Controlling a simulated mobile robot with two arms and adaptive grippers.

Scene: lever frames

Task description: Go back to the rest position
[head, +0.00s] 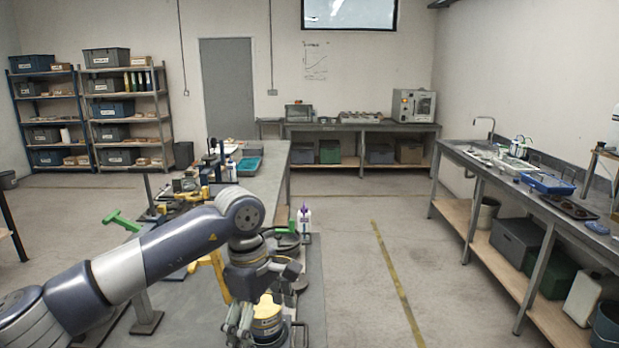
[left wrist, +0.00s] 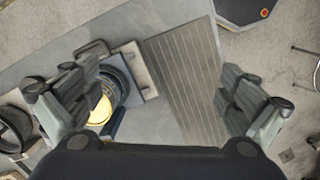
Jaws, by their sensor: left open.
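My left arm comes in from the left in the head view, and my left gripper (head: 243,328) points down at its end, over the near end of the grey bench. In the left wrist view the left gripper (left wrist: 160,108) is open, with its fingers wide apart and nothing between them. A yellow and black round object (head: 267,320) stands just beside the gripper in the head view. A green T-shaped lever (head: 123,220) and a yellow lever-like part (head: 217,275) stand on the left, partly behind my arm. My right gripper is not in view.
A ribbed grey plate (left wrist: 187,75) lies below the left gripper. The right workbench (head: 540,215) is cluttered. The floor (head: 370,240) between the benches is clear.

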